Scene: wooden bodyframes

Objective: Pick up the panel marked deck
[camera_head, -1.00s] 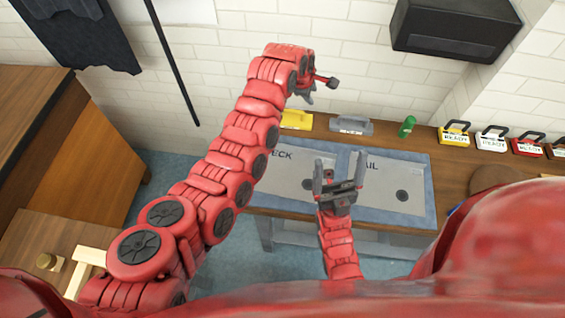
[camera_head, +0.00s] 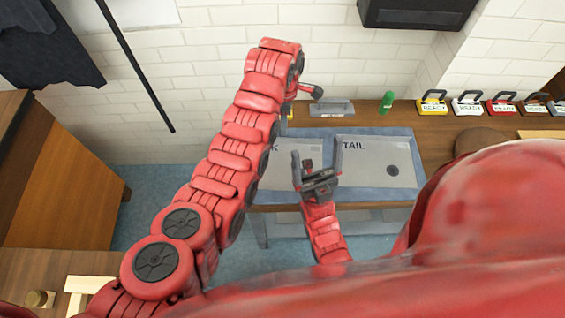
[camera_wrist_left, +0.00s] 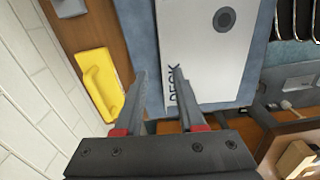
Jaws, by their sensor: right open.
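The panel marked DECK (camera_wrist_left: 210,50) is a flat pale-grey plate with a dark round spot, lying on a blue mat on the bench. In the head view its left part is hidden behind my left arm, with its bare surface (camera_head: 284,172) partly showing. My left gripper (camera_wrist_left: 160,72) is open and empty at the panel's lettered edge, one finger over the lettering side and one outside the edge.
A panel marked TAIL (camera_head: 372,165) lies to the right on the blue mat (camera_head: 405,133). A yellow handled block (camera_wrist_left: 100,80), a grey block (camera_head: 331,109) and a green item (camera_head: 387,102) stand along the wall.

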